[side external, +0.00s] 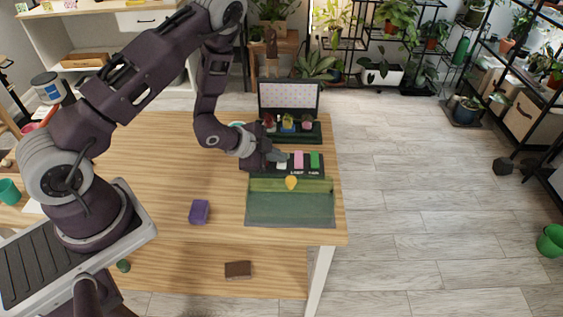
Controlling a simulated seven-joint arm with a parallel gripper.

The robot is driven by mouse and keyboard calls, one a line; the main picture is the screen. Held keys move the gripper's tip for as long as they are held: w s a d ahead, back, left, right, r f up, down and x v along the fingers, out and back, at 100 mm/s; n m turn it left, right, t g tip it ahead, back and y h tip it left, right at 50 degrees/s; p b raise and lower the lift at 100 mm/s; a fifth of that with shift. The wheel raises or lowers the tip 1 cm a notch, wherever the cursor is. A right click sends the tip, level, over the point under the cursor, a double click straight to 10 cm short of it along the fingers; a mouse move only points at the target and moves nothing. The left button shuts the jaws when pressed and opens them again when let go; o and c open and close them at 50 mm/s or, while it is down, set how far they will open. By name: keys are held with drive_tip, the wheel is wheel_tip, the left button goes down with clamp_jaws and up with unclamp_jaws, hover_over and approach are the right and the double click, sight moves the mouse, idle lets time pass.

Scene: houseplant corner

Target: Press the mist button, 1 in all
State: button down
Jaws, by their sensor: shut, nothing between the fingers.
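A dark button panel (289,171) lies near the table's right edge. It carries a whitish button (282,166), a pink button (298,160) and a green button (315,160). Small white labels run below them, too small to read surely, so I cannot tell which is the mist button. My gripper (278,156) is shut and empty, pointing right, at the left end of the panel. Its tips are over or just behind the whitish button and partly cover it. I cannot tell whether they touch it.
Behind the panel stands a dark case (291,137) with small coloured items and a dotted raised lid (289,95). A purple block (199,212) and brown block (238,270) lie on open wood.

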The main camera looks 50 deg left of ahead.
sight(278, 165)
drive_tip(key=shift+s+f, duration=0.15)
drive_tip(key=shift+f, duration=0.2)
idle(0.3)
drive_tip(key=shift+d+r, duration=0.1)
drive_tip(key=shift+r, duration=0.95)
drive_tip(key=shift+r, duration=2.5)
